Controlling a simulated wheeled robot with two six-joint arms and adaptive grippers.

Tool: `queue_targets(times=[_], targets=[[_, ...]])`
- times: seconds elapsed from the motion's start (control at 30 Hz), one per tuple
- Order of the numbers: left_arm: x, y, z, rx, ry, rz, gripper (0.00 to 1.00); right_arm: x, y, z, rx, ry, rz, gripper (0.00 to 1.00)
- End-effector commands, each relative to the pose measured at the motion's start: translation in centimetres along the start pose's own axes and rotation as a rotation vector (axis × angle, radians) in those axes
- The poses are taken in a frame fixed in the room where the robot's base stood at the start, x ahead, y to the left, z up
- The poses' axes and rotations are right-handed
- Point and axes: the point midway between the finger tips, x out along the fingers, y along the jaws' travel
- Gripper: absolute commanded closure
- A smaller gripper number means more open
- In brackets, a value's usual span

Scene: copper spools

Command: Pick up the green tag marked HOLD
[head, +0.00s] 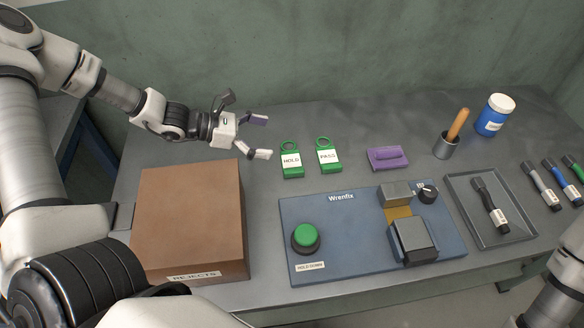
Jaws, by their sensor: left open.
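The green tag marked HOLD (291,171) lies on the grey bench with its ring toward the back. A matching green tag marked PASS (331,168) lies just to its right. My left gripper (264,136) is open and empty, to the left of the HOLD tag and apart from it in the picture. Its fingers point right, toward the tag. My right gripper is out of view; only part of that arm shows at the lower right.
A brown REJECTS box (192,210) stands below my left gripper in the picture. A blue Wrenfix fixture (345,240) with a green button lies in front of the tags. A purple block (388,157), a cup with a wooden handle (446,149) and a blue jar (491,122) stand further right.

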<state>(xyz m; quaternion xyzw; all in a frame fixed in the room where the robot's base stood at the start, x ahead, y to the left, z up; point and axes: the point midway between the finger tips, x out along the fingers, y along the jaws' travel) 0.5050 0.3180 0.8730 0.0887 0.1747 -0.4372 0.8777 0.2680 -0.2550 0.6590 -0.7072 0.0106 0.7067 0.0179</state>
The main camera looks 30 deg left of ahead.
Motion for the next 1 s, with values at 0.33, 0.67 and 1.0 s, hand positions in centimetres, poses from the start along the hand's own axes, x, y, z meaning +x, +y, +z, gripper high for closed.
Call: queue_targets(times=[0.33,0.67,1.0], targets=[[2.4,0.0,-5.8,0.0,0.0,0.0,0.0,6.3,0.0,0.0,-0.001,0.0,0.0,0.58],[5.5,0.0,-6.1,0.0,0.004,-0.002,0.0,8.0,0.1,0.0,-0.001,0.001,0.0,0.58],[10.1,0.1,-6.4,0.001,0.002,-0.001,0.0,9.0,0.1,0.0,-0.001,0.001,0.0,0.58]])
